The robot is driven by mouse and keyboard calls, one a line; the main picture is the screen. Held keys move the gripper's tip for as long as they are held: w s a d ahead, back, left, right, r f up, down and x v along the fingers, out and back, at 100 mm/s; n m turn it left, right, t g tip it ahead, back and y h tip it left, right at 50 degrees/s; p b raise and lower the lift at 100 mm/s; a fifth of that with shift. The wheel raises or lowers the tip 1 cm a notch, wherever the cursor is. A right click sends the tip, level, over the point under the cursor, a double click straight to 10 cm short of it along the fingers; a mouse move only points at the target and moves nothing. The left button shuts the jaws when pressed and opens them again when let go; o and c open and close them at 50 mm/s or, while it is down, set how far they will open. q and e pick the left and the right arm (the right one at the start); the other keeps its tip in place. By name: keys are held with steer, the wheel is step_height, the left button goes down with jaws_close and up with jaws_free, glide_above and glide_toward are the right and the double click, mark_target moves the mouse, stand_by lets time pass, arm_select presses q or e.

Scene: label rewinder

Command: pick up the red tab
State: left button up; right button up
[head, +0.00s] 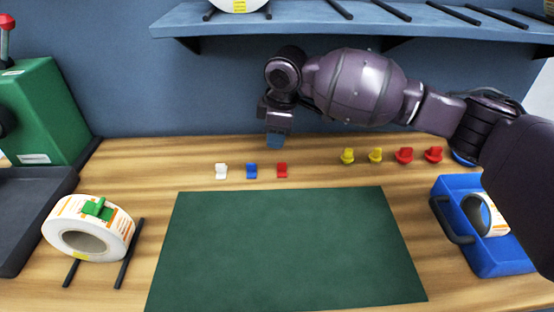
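The red tab (282,170) is a small red piece standing on the wooden table, at the right end of a short row with a blue tab (251,170) and a white tab (221,171). My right gripper (275,142) points down just above and behind the red tab in the picture, apart from it. Its blue-grey fingertips are small and seen close together, so I cannot tell whether they are open or shut. My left gripper is not in view.
A green mat (285,245) lies in front of the tabs. Yellow plugs (347,156) and red plugs (404,155) stand to the right. A label roll (62,215) sits left, a blue crate (500,262) right. A shelf (180,22) hangs above.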

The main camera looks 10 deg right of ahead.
mark_target(284, 163)
steer(key=shift+s+d+f+n+g+h, duration=0.25)
steer(key=shift+s+d+n+g+h, duration=0.15)
steer(key=shift+s+d+g, duration=0.45)
steer(key=shift+s+a+f, duration=0.15)
steer(key=shift+s+f, duration=0.05)
step_height(284, 163, down, 2)
steer(key=shift+w+b, duration=0.1)
steer(key=shift+b, duration=0.25)
steer(key=shift+g, duration=0.25)
step_height(284, 163, down, 4)
steer(key=shift+w+f+b, duration=0.15)
steer(key=shift+f+b, duration=0.05)
steer(key=shift+b, duration=0.6)
steer(key=shift+f, duration=0.35)
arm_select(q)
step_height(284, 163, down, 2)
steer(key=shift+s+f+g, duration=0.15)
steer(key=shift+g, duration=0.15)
arm_select(e)
steer(key=shift+r, duration=0.15)
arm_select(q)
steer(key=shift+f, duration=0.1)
arm_select(e)
jaws_close()
